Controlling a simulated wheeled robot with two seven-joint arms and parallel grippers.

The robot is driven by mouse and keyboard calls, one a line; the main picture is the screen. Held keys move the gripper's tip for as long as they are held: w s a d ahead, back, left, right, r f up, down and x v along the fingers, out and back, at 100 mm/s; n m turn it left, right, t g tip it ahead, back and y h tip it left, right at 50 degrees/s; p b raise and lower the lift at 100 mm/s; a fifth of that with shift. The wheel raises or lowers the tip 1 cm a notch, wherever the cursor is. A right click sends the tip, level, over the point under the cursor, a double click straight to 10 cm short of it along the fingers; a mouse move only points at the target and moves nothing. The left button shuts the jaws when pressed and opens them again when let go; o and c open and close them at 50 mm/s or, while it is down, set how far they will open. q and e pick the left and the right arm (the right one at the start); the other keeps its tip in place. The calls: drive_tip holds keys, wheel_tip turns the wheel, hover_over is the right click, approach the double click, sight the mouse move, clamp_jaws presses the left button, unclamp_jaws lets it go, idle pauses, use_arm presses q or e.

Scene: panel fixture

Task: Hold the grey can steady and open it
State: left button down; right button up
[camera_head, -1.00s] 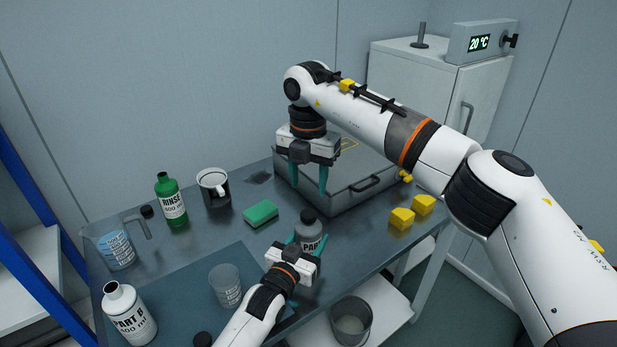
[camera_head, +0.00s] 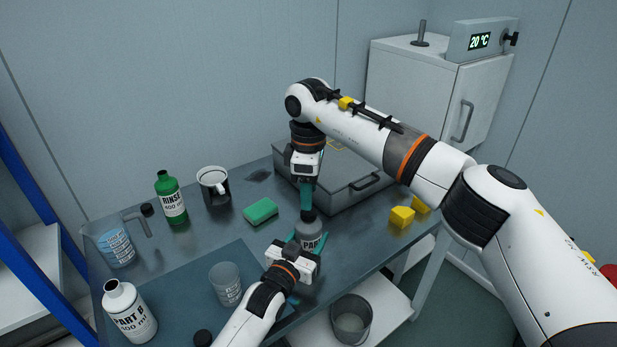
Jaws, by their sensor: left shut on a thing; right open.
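My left gripper (camera_head: 308,242) is shut on the can's body from the front, one green finger on each side. My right gripper (camera_head: 306,210) points straight down above the can, its green fingers at the cap. It is open, seen edge-on, so one finger hides the other. I cannot tell whether the fingers touch the cap, which they partly cover.
A green sponge (camera_head: 261,211) lies left of the can and a clear cup (camera_head: 226,285) stands front left. A grey case (camera_head: 352,194) is behind, yellow blocks (camera_head: 402,217) to the right. A white bottle (camera_head: 130,312), green bottle (camera_head: 171,199) and mug (camera_head: 214,187) stand further left.

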sight(308, 214)
use_arm(q)
drive_tip(key=shift+f, duration=0.1)
use_arm(e)
drive_tip(key=shift+f, duration=2.4)
